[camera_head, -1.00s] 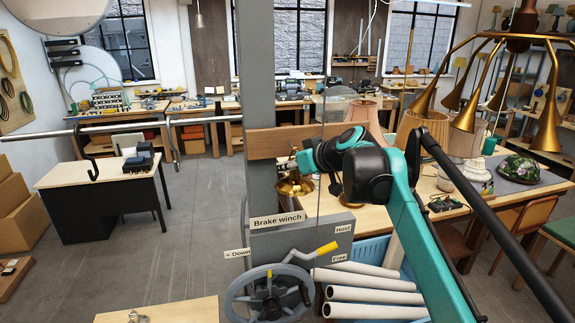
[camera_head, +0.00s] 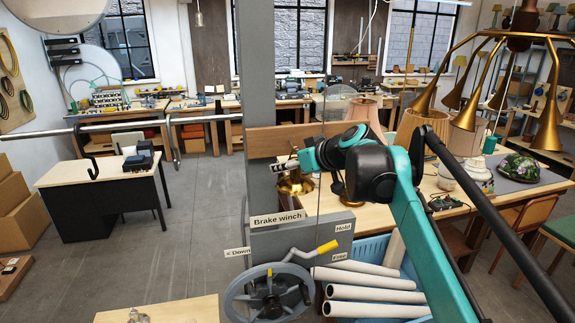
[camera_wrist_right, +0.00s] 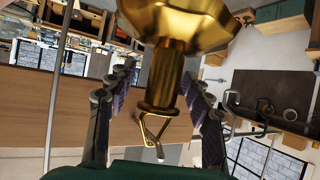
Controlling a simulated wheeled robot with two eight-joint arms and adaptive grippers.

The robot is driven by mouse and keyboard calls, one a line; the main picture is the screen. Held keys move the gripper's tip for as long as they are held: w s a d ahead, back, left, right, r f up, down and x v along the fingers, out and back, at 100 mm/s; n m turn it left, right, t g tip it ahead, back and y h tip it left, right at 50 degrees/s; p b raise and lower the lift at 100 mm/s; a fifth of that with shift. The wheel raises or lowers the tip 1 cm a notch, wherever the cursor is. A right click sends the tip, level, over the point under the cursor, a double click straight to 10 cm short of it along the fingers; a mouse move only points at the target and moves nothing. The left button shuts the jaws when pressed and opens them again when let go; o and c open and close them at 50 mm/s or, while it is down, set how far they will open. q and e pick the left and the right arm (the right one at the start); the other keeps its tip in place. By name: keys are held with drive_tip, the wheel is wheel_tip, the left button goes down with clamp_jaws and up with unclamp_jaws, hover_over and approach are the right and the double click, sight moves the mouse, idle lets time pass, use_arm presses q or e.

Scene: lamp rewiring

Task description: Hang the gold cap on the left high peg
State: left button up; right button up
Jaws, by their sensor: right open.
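The gold cap (camera_head: 296,185) is a shiny bell with a narrow neck, close to the wooden board (camera_head: 288,140) on the grey post. In the right wrist view the cap (camera_wrist_right: 175,25) has its wide bell at the top of the picture and a wire loop at its neck end. My right gripper (camera_head: 280,167) is open. Its fingers stand on both sides of the neck, with gaps visible. My left gripper is not in view.
A thin vertical cable runs close to my right wrist. The brake winch panel (camera_head: 300,238) and its handwheel (camera_head: 268,293) stand below. A workbench with lampshades and a brass chandelier (camera_head: 520,60) are at the right. Open floor (camera_head: 200,220) lies to the left.

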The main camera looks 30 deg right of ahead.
drive_tip(key=v, duration=1.1)
drive_tip(key=shift+s, duration=0.2)
idle(1.1)
drive_tip(key=s+a+f+g, duration=0.35)
drive_tip(key=a+f, duration=0.75)
drive_tip(key=f, duration=0.6)
drive_tip(key=s+a+f+m+h, duration=0.1)
drive_tip(key=s+a+f, duration=0.1)
drive_tip(key=s+f, duration=0.35)
drive_tip(key=s+a+f+g, duration=0.1)
drive_tip(key=s+a+f, duration=0.1)
drive_tip(key=f, duration=0.6)
drive_tip(key=s+a+f+m+h, duration=0.1)
drive_tip(key=s+a+f, duration=0.25)
drive_tip(key=f, duration=0.25)
wheel_tip(320, 180, down, 30)
drive_tip(key=d+b, duration=0.1)
drive_tip(key=b, duration=2.8)
drive_tip(key=shift+s+b, duration=0.15)
drive_tip(key=shift+b, duration=0.2)
drive_tip(key=shift+r, duration=0.15)
